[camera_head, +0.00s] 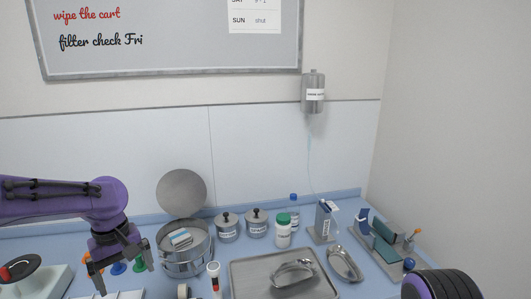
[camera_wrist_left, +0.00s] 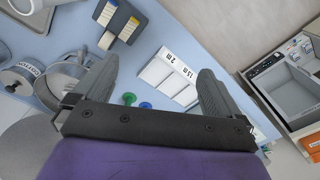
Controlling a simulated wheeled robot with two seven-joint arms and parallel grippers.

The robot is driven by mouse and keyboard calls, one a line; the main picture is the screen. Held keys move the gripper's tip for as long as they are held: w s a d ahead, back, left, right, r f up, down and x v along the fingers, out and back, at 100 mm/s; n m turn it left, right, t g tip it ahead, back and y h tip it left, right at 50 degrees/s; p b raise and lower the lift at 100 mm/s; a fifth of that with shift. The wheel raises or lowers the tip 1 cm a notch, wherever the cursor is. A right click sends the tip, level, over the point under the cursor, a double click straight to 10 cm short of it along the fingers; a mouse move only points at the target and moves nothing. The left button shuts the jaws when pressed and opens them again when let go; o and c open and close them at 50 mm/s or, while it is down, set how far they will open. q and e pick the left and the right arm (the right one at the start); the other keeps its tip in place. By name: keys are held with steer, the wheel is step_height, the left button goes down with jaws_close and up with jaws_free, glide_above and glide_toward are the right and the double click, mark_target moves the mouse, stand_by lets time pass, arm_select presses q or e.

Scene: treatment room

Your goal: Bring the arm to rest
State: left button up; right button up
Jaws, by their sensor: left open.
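My left arm (camera_head: 60,203) is purple and comes in from the left in the head view. Its left gripper (camera_head: 122,287) points down over the left part of the blue counter, with its two dark fingers spread and nothing between them. In the left wrist view, the fingers of the left gripper (camera_wrist_left: 150,88) are wide apart. A white divided tray (camera_wrist_left: 168,76) shows past them, and a green and a blue round piece lie on the counter near the finger bases. My right gripper is not in either view.
A steel drum with its lid up (camera_head: 186,248) stands right of my left gripper. A rack (camera_head: 380,245) stands at the right.

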arm_select(q)
steer(key=s+d+f, duration=0.2)
steer(key=s+f, duration=0.1)
steer(key=f, duration=0.6)
steer(key=s+d+f+t, duration=0.1)
steer(key=s+d+f, duration=0.15)
steer(key=f, duration=0.65)
steer(key=s+d+f, duration=0.1)
steer(key=s+f, duration=0.3)
steer(key=f, duration=0.5)
steer(key=s+a+f+m+t+y, duration=0.15)
steer(key=s+f, duration=0.25)
steer(key=s, duration=0.6)
steer(key=s+a+f+t+y, duration=0.15)
steer(key=s+f, duration=0.25)
steer(key=s, duration=0.7)
step_height(320, 180, down, 12)
steer(key=a+b, duration=0.1)
steer(key=b, duration=1.1)
steer(key=shift+g, duration=0.4)
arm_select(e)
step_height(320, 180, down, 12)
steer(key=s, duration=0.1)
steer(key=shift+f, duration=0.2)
arm_select(q)
steer(key=shift+w+a+r, duration=0.1)
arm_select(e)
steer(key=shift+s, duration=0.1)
